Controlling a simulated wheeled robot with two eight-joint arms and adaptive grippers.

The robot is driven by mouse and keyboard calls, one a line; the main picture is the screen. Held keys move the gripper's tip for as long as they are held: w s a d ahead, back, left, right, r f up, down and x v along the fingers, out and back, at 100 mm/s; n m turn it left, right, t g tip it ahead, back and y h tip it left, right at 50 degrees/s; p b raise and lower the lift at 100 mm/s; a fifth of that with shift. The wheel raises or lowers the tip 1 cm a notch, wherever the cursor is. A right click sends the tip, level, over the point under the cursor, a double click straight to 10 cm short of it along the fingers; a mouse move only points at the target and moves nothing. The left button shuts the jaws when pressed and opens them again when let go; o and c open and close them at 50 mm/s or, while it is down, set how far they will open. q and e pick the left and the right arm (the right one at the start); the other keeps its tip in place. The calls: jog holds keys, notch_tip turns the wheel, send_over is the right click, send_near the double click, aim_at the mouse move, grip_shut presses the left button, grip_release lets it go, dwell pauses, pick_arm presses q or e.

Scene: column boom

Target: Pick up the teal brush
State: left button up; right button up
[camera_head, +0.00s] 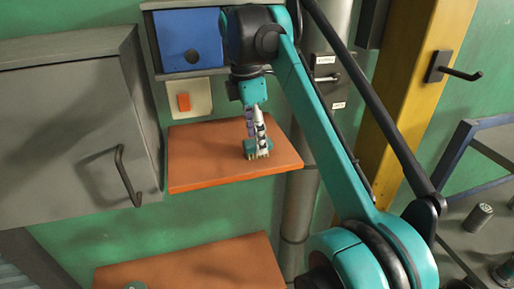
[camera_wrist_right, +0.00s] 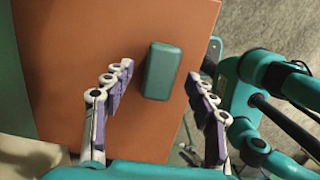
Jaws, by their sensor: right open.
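The teal brush (camera_head: 250,148) sits on the upper orange shelf (camera_head: 200,162), with pale bristles at its lower edge. In the right wrist view the brush (camera_wrist_right: 162,70) shows as a teal block with rounded edges on the orange surface. My right gripper (camera_head: 258,137) points down over the brush and hides part of it in the head view. In the wrist view the right gripper (camera_wrist_right: 160,74) is open, with one finger on each side of the brush and visible gaps between. My left gripper is not in view.
A grey cabinet (camera_head: 70,140) with a handle stands left of the shelf. A blue box (camera_head: 188,40) and a red switch (camera_head: 184,102) are behind. A grey pipe (camera_head: 300,200) runs at the right. A lower orange shelf (camera_head: 205,265) holds a small object (camera_head: 136,286), cut off by the frame.

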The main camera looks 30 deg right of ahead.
jog(key=shift+w+d+f, duration=0.1)
jog(key=shift+w+f, duration=0.05)
jog(key=shift+f, duration=1)
jog(key=shift+s, duration=0.3)
jog(key=shift+w, duration=0.2)
jog(key=c, duration=1.3)
jog(key=shift+s, duration=0.1)
jog(key=shift+r, duration=0.15)
jog(key=shift+r, duration=0.6)
notch_tip(320, 180, up, 3)
jog(key=shift+r, duration=0.1)
jog(key=s+d+r, duration=0.1)
jog(key=s+r, duration=0.1)
jog(key=s, duration=0.1)
jog(key=s+d+r, duration=0.2)
jog(key=s, duration=0.2)
jog(key=s+d+r, duration=0.2)
jog(key=s, duration=0.1)
jog(key=shift+s+d+r, duration=0.2)
